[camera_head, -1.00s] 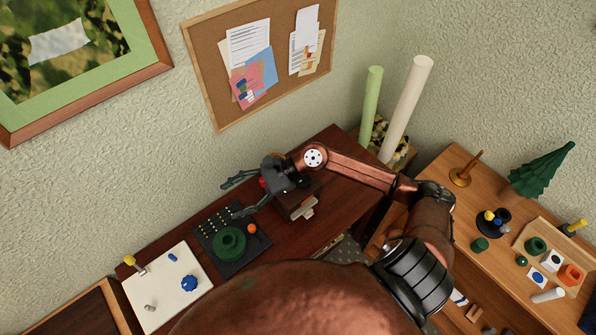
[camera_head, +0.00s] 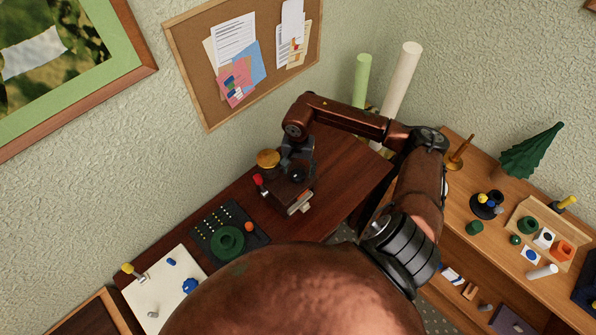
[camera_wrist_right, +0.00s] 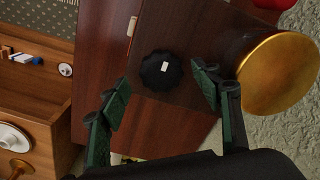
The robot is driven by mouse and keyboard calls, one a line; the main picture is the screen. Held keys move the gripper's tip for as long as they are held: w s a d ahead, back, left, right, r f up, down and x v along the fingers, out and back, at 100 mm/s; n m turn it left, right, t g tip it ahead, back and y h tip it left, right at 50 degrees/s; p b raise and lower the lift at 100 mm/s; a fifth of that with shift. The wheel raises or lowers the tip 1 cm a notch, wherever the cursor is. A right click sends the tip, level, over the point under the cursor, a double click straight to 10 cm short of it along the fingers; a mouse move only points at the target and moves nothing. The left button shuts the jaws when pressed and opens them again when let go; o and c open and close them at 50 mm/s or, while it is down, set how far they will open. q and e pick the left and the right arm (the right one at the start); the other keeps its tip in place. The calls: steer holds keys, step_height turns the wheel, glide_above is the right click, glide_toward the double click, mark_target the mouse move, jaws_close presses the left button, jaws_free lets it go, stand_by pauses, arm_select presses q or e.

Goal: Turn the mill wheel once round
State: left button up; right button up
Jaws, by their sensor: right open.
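The mill is a dark wooden box (camera_head: 284,192) on the dark desk, with a brass bowl (camera_head: 268,158) and a red knob (camera_head: 258,179) at its left. A black scalloped wheel with a small white mark (camera_wrist_right: 161,70) shows on its wooden face in the right wrist view. My right gripper (camera_head: 298,163) is above the mill and points down at it. In the right wrist view its two green-padded fingers (camera_wrist_right: 162,95) are open, spread either side of the wheel, with no clear contact. The brass bowl (camera_wrist_right: 279,74) is close beside the right-hand finger. My left gripper is out of view.
A black pegboard with a green dial (camera_head: 228,242) and a white board with blue knobs (camera_head: 160,290) lie left of the mill. Two tall rolls (camera_head: 402,85) stand behind my right arm. A wooden cabinet (camera_head: 470,215) with small objects is at right. Bare desk lies right of the mill.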

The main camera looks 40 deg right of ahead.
steer(key=shift+f, duration=0.95)
steer(key=shift+c, duration=0.3)
steer(key=c, duration=1.1)
